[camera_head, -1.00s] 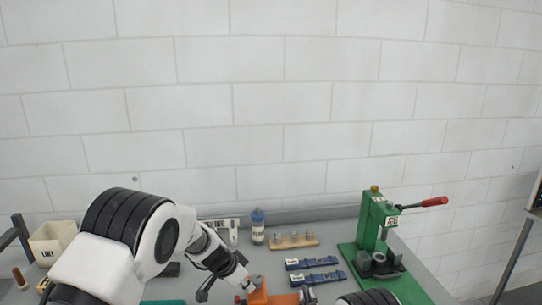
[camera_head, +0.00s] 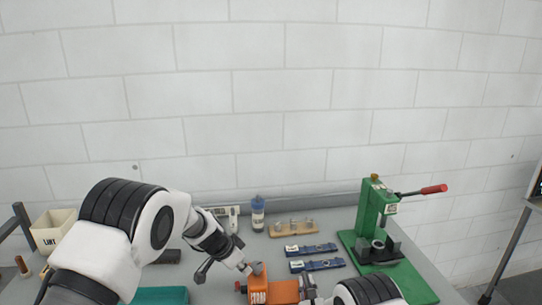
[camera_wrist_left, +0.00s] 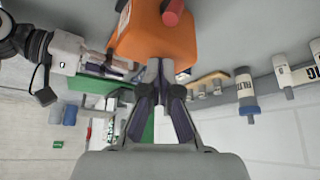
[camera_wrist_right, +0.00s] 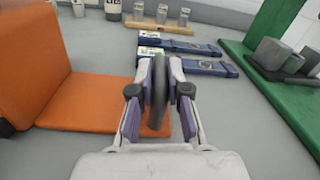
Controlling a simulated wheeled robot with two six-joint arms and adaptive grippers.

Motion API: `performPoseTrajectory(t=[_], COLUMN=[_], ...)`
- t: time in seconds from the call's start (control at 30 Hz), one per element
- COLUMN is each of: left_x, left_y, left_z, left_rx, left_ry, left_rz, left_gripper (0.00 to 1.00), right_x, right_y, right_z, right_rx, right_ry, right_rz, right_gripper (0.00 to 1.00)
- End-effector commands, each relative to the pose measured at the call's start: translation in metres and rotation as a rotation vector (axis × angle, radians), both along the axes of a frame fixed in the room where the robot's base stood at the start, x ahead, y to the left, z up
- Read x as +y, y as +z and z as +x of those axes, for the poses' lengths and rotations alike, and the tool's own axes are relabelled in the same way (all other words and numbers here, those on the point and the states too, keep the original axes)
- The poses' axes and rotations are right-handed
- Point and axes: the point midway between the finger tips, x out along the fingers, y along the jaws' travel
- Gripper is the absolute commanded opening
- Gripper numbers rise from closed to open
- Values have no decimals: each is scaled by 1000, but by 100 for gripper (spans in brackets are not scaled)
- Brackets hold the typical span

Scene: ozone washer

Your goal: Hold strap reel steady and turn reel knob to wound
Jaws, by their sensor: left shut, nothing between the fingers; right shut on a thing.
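The orange strap reel (camera_head: 272,291) stands at the bottom of the head view, partly cut off by the frame edge. It fills the top of the left wrist view (camera_wrist_left: 160,40), where a red piece (camera_wrist_left: 172,12) shows on it. My left gripper (camera_head: 252,268) is shut and empty at the reel's upper left; its fingertips (camera_wrist_left: 158,72) are against or very close to the orange body. My right gripper (camera_wrist_right: 159,70) is shut on a dark round disc (camera_wrist_right: 158,100), which looks like the reel knob, beside the orange base. In the head view my right gripper is mostly hidden.
Two blue strap-like tools (camera_head: 312,256) lie right of the reel. Behind are a wooden block with metal weights (camera_head: 292,228) and a blue-capped bottle (camera_head: 258,214). A green press (camera_head: 374,225) with a red-tipped lever stands right. A teal mat (camera_head: 160,296) and white bin (camera_head: 52,230) are left.

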Motion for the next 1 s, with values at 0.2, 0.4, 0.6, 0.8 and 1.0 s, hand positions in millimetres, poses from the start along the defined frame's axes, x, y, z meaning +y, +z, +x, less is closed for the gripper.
performPoseTrajectory(t=[0.2, 0.4, 0.6, 0.8, 1.0], left_x=[3, 5, 5, 5, 10], left_y=[-1, 0, 0, 0, 0], left_z=[6, 10, 11, 11, 9], left_rx=[0, -1, 0, -1, -1], left_ry=[1, 0, 1, 0, 0], left_rz=[0, 1, 0, 0, 1], left_gripper=[0, 0, 0, 0, 0], right_x=[0, 0, 0, 0, 0], right_y=[-2, -2, -1, -1, -1], right_z=[-1, -1, -1, -1, -1], right_rx=[3, 3, 3, 3, 3], right_ry=[0, 0, 0, 0, 0], right_rz=[-1, -1, -1, -1, -1], right_gripper=[0, 0, 0, 0, 0])
